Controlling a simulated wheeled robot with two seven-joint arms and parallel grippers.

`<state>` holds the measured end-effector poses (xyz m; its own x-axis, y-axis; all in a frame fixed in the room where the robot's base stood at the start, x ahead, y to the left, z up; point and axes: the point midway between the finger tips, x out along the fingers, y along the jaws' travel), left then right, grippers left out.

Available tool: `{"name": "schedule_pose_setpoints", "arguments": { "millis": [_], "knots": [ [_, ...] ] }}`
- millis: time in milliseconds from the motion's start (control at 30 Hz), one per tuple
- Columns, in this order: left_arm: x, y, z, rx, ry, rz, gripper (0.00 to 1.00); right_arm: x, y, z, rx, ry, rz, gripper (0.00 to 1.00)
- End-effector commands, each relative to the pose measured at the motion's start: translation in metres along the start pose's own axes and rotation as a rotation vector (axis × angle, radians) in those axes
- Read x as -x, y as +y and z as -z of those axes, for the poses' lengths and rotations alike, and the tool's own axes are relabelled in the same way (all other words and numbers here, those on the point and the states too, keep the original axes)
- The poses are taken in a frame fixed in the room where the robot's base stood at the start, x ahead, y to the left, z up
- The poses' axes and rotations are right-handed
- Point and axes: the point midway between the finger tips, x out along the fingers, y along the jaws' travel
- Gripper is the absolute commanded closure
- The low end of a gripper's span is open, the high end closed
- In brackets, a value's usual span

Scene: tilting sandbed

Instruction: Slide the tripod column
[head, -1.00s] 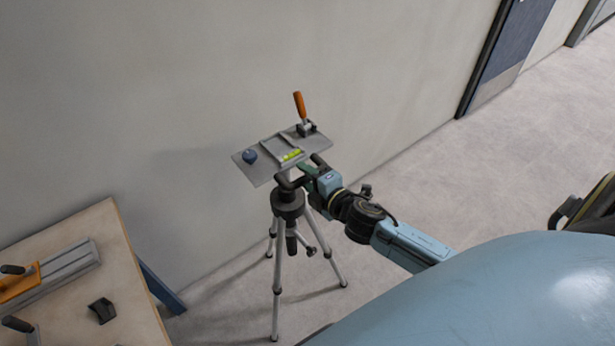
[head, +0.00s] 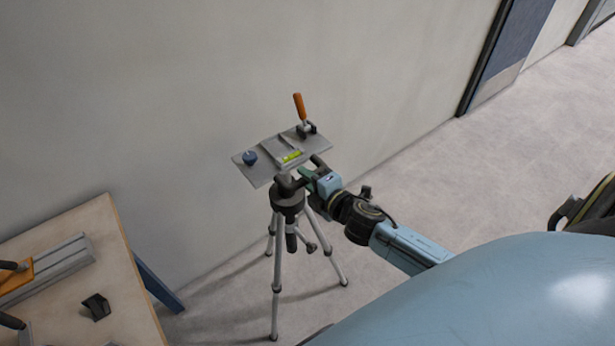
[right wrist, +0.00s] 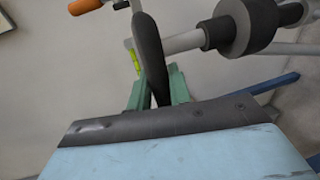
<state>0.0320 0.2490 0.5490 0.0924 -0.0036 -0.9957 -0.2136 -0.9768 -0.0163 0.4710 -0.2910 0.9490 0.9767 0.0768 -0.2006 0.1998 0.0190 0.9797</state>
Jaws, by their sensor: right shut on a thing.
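The tripod (head: 277,265) stands on the floor near the wall on spread silver legs, with a dark collar (head: 288,201) at the top. My right gripper (head: 307,173) is just under the plate's right side. In the right wrist view its green fingers (right wrist: 157,88) are shut on a dark handle (right wrist: 150,50). The silver column (right wrist: 183,42) runs into the black collar there. My left gripper is out of view.
A wooden table (head: 85,250) at the lower left carries a grey rail (head: 60,268), an orange block (head: 15,280) and a small dark piece (head: 97,306). The wall is close behind the tripod.

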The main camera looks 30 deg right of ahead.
Motion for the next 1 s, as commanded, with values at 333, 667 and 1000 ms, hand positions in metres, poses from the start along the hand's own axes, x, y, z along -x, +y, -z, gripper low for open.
{"name": "schedule_pose_setpoints", "arguments": {
  "millis": [333, 667, 1000],
  "knots": [
    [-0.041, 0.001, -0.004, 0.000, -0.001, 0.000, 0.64, -0.008, -0.055, 0.001, -0.001, -0.001, 0.015, 1.00],
    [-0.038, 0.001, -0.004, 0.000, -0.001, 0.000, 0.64, -0.008, -0.053, 0.001, -0.001, -0.001, 0.014, 0.76],
    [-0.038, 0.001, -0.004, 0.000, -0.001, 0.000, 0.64, -0.009, -0.050, 0.000, -0.001, -0.001, 0.008, 0.60]
  ]
}}
